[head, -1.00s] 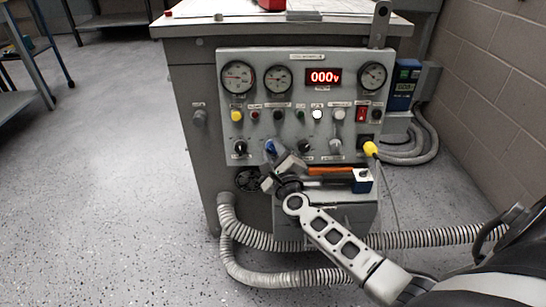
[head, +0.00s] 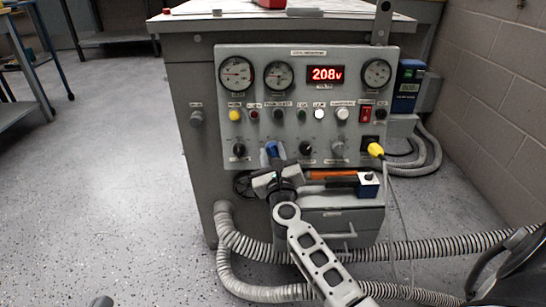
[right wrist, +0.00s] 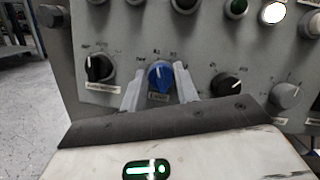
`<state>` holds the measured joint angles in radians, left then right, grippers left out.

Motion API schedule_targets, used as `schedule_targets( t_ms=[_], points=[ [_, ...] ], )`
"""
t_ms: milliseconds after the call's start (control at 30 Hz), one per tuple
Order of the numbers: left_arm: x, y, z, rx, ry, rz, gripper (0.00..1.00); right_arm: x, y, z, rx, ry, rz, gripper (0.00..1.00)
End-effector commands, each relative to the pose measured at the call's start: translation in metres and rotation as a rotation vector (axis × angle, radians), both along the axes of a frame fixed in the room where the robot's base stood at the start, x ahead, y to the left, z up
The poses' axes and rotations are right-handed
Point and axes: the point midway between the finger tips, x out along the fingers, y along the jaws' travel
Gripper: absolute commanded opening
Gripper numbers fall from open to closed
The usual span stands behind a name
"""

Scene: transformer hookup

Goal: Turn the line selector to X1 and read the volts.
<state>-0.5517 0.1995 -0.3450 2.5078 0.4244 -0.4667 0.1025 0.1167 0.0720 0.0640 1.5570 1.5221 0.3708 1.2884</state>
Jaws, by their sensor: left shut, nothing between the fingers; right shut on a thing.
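The blue line selector knob (head: 272,149) is on the lower row of the control panel (head: 232,110). In the right wrist view the knob (right wrist: 161,77) sits between the two fingers of my right gripper (right wrist: 160,88), which is shut on it. Its white pointer aims nearly straight up; the small position marks are too blurred to read surely. The red volts display (head: 326,75) reads 208. My right gripper also shows in the head view (head: 275,162), reaching up from below. Only a small grey tip of my left gripper (head: 100,301) shows at the bottom edge, away from the panel.
A black knob (right wrist: 99,68) and another black knob (right wrist: 228,86) flank the selector closely. A tray with an orange-handled tool (head: 330,174) lies under the panel. Ribbed hoses (head: 400,250) cross below.

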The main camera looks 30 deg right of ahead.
Motion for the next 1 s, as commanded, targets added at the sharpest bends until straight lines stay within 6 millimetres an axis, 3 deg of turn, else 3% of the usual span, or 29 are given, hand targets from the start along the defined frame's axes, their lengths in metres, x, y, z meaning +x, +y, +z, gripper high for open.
schedule_targets(
  t_ms=[333,367,400,433,867,1000],
  points=[
    [0.000,0.000,0.001,-0.002,-0.001,0.000,0.00,0.000,0.000,-0.001,0.003,0.002,-0.001,0.07],
    [0.000,0.000,0.001,-0.001,-0.002,0.000,0.00,-0.001,0.000,-0.001,0.003,0.002,-0.001,0.36],
    [0.000,0.000,0.001,-0.001,-0.002,0.000,0.00,0.000,0.000,-0.001,0.003,0.002,-0.001,0.47],
    [0.000,0.000,0.001,-0.001,-0.002,0.000,0.00,0.000,0.000,-0.001,0.003,0.002,-0.001,0.52],
    [0.001,-0.001,0.001,-0.002,-0.002,0.002,0.00,0.000,0.000,0.000,-0.002,0.002,0.000,0.52],
    [0.001,0.000,0.013,-0.001,-0.001,0.001,0.00,0.000,-0.001,0.004,-0.060,0.038,0.012,0.52]
  ],
)
